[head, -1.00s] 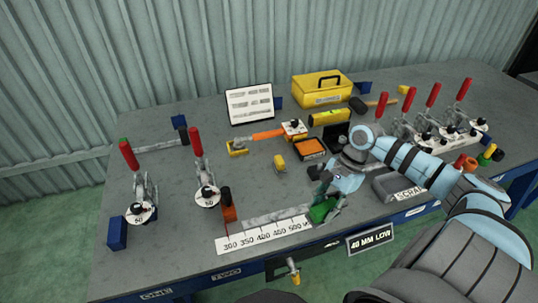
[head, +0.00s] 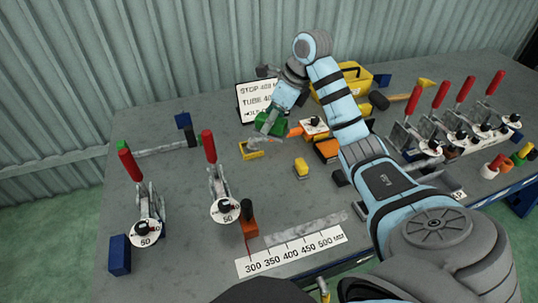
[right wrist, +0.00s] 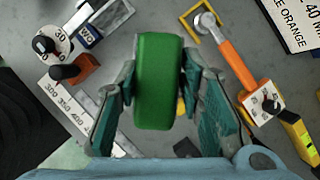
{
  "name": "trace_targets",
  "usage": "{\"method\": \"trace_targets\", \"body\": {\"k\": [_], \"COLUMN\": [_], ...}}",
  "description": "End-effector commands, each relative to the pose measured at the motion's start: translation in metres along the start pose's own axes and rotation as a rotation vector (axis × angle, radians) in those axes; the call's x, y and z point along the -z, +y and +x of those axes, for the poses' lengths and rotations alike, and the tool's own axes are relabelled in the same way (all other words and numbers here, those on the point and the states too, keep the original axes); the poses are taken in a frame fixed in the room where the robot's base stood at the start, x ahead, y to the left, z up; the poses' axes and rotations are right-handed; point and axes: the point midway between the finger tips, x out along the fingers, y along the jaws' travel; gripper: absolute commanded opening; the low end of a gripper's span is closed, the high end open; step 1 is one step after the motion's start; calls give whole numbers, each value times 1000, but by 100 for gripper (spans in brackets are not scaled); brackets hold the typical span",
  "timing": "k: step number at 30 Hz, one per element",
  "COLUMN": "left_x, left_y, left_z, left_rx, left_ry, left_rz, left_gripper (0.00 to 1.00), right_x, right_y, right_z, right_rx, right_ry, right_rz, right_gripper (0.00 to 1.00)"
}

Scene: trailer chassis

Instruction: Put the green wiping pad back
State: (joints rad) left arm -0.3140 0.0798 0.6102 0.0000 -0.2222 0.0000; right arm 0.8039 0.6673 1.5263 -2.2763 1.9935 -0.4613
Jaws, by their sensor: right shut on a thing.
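The green wiping pad (head: 273,122) is in my right gripper (head: 266,127), above the back middle of the table and in front of the white sign. In the right wrist view the pad (right wrist: 158,82) stands upright between the two fingers (right wrist: 155,85), which close on its sides. A yellow holder (head: 251,153) lies on the table just below and left of the pad in the head view; the gripper partly covers it. The pad looks raised, but its exact height cannot be told. My left gripper is not in view.
An orange-handled tool (right wrist: 236,65) lies beside the gripper. Toggle clamps with red handles (head: 210,148) stand left and right. A ruler plate (head: 292,252) is at the front edge.

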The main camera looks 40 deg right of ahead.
Motion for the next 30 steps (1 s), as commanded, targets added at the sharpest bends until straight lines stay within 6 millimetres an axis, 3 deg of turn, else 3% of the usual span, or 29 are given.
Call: {"method": "trace_targets", "body": {"k": [2,7,9,13,24,30], "left_x": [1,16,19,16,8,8], "left_y": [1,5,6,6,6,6], "left_z": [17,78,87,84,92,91], "left_rx": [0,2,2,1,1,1], "left_ry": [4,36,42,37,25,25], "left_rz": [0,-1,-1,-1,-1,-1], "left_gripper": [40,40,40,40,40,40], "right_x": [0,23,33,46,69,70], "right_y": [0,0,1,1,2,1], "right_z": [12,68,91,123,178,181], "right_rx": [9,10,8,9,9,12], "right_ry": [0,3,6,6,4,1], "right_rz": [24,26,26,26,24,23], "right_gripper": [4,4,4,4,4,4]}}
